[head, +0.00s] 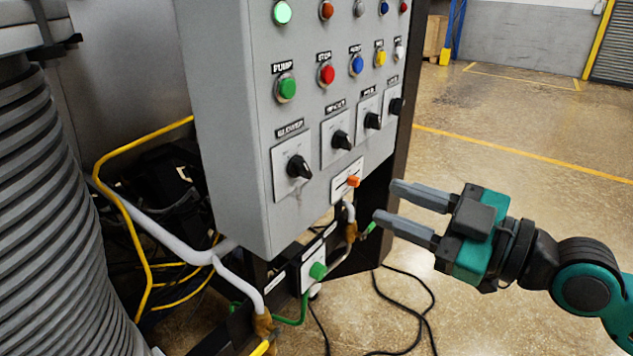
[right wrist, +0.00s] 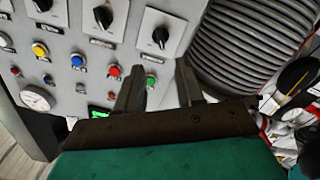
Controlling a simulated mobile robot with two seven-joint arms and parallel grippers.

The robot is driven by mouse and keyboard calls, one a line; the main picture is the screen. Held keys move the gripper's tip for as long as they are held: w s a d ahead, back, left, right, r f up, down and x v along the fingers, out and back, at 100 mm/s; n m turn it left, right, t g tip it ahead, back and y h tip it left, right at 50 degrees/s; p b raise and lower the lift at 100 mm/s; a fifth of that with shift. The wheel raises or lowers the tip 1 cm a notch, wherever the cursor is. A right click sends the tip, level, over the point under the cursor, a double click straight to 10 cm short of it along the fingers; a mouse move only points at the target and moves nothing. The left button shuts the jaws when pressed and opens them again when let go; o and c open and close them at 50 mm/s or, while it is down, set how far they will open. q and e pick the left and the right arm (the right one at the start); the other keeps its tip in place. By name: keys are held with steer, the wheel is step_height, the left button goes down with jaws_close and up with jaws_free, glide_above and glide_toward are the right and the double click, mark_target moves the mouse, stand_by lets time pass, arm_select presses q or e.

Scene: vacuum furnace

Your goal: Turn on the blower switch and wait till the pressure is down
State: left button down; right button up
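The blower switch (head: 298,167) is a black rotary knob on a white square plate under the label BLOWER, at the lower left of the grey control panel (head: 230,120). Its knob points diagonally. In the right wrist view, the panel appears upside down, with the blower knob (right wrist: 160,37) nearest the ribbed hose. My right gripper (head: 388,203) is open and empty, to the right of the blower switch and apart from it. Its two fingers also show in the right wrist view (right wrist: 158,84). A round gauge (right wrist: 36,98) shows there, its reading too small to tell. My left gripper is out of view.
More knobs, such as the one right of the blower (head: 341,141), and coloured buttons including green PUMP (head: 287,88) crowd the panel. An orange handle (head: 353,181) sits below. A large ribbed hose (head: 50,220) stands left. Open floor (head: 520,140) lies right.

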mark_target(308, 170)
steer(key=p+x, duration=0.1)
steer(key=x, duration=0.7)
steer(key=p+x, duration=0.1)
steer(key=x, duration=0.4)
steer(key=shift+s+a+r+p, duration=0.1)
steer(key=shift+s+r+p, duration=0.05)
steer(key=shift+r+p, duration=0.2)
steer(key=shift+f, duration=0.1)
jaws_close()
